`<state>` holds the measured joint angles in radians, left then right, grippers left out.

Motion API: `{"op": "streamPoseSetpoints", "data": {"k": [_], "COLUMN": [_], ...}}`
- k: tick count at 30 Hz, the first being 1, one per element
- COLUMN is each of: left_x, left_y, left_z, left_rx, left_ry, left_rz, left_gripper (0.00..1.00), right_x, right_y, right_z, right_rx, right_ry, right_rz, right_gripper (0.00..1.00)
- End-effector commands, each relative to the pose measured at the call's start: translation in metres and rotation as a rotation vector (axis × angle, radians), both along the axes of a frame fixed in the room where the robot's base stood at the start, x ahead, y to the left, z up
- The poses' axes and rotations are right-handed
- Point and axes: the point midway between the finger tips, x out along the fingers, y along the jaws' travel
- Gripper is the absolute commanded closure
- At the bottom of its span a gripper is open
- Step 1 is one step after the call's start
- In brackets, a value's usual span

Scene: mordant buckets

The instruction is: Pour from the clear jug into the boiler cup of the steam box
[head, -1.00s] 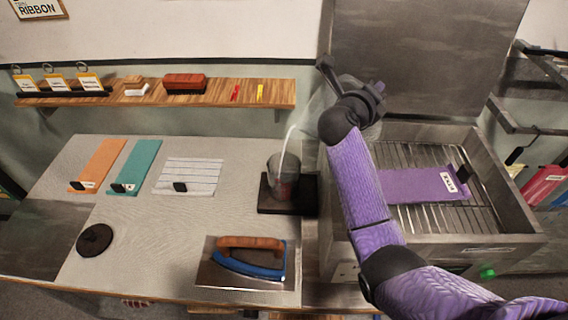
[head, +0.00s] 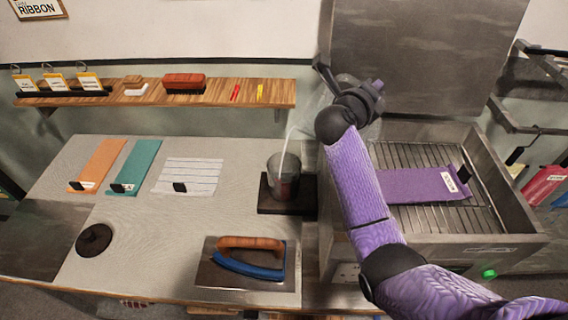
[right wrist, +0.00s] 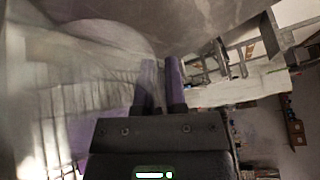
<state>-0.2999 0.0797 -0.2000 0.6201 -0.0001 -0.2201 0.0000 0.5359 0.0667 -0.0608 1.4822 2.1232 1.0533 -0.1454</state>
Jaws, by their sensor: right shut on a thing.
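The clear jug (head: 318,103) is see-through and tilted to the left, up behind my right forearm. My right gripper (head: 350,88) is shut on it; the jug also fills the upper left of the right wrist view (right wrist: 110,45). A pale stream falls from the jug's lip into the boiler cup (head: 284,178), a clear cup standing upright on a dark base. The level in the cup is hard to tell. The steam box (head: 500,248) stands open on the right, with its grate showing. My left gripper is not in view.
A purple strip (head: 425,189) lies on the grate. An iron (head: 250,262) rests on a metal plate left of the box. Orange (head: 98,163), teal (head: 135,165) and white (head: 188,175) strips lie on the table. A wooden shelf (head: 222,97) holds a brush. The table's middle is clear.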

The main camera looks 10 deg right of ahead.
Motion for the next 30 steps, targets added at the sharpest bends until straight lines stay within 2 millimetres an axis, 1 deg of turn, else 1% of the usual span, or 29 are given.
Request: {"op": "streamPoseSetpoints", "data": {"k": [26, 27, 28, 29, 30], "left_x": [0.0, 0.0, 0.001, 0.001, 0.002], "left_y": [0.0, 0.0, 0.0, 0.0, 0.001], "left_z": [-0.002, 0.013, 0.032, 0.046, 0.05], "left_rx": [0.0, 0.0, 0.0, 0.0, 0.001], "left_ry": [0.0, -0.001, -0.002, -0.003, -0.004], "left_rz": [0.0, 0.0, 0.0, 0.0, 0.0], "left_gripper": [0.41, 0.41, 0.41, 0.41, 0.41], "right_x": [0.001, -0.004, -0.01, -0.013, -0.013], "right_y": [0.002, -0.006, -0.016, -0.022, -0.024], "right_z": [0.002, 0.005, 0.003, 0.007, 0.007], "right_rx": [-0.019, 0.044, 0.158, 0.229, 0.271], "right_ry": [0.007, -0.018, -0.072, -0.112, -0.139], "right_rz": [-0.001, -0.005, -0.007, -0.006, -0.002], "right_gripper": [1.0, 1.0, 1.0, 1.0, 1.0]}}
